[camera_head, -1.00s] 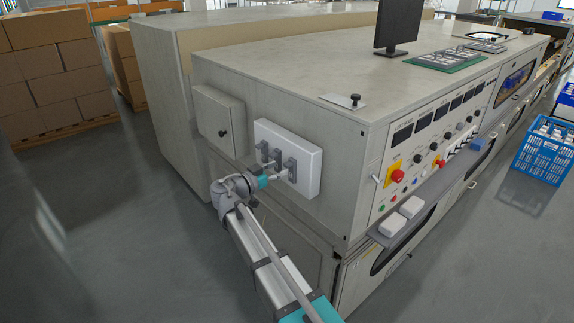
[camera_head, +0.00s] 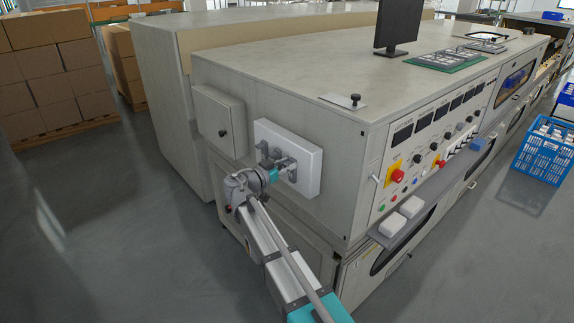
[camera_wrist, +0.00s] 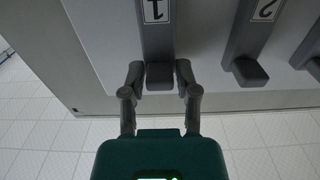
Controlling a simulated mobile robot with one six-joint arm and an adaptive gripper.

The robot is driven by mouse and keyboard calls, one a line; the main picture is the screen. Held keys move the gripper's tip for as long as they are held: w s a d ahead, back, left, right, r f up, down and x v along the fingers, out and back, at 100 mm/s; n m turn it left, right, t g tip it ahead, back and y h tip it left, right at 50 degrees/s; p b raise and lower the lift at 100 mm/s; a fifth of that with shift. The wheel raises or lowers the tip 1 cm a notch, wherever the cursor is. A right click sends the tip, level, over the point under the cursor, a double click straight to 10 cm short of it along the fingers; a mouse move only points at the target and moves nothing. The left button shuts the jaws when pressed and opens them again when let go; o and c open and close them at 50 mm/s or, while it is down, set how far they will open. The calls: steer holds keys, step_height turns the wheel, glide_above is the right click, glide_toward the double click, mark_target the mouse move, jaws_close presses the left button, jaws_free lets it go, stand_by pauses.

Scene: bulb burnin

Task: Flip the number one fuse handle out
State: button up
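The number one fuse handle (camera_wrist: 159,74) is a dark grey lever with a white "1" label, upside down in the wrist view. My gripper (camera_wrist: 160,68) is open, with one finger on each side of the handle's protruding end. Narrow gaps seem to remain beside it. The number two handle (camera_wrist: 252,70) is to its right, and part of a third handle (camera_wrist: 312,65) shows at the right edge. In the head view, my gripper (camera_head: 274,172) is at the white fuse panel (camera_head: 308,160) and partly hides the handles.
The panel is on the end wall of a large grey machine (camera_head: 300,60). A grey box (camera_head: 217,118) juts out left of the panel. A red button (camera_head: 397,175) is on the control face around the corner. The floor (camera_head: 120,220) to the left is clear.

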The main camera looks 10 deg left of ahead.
jaws_close()
steer(key=shift+d+f, duration=0.1)
steer(key=shift+d, duration=0.05)
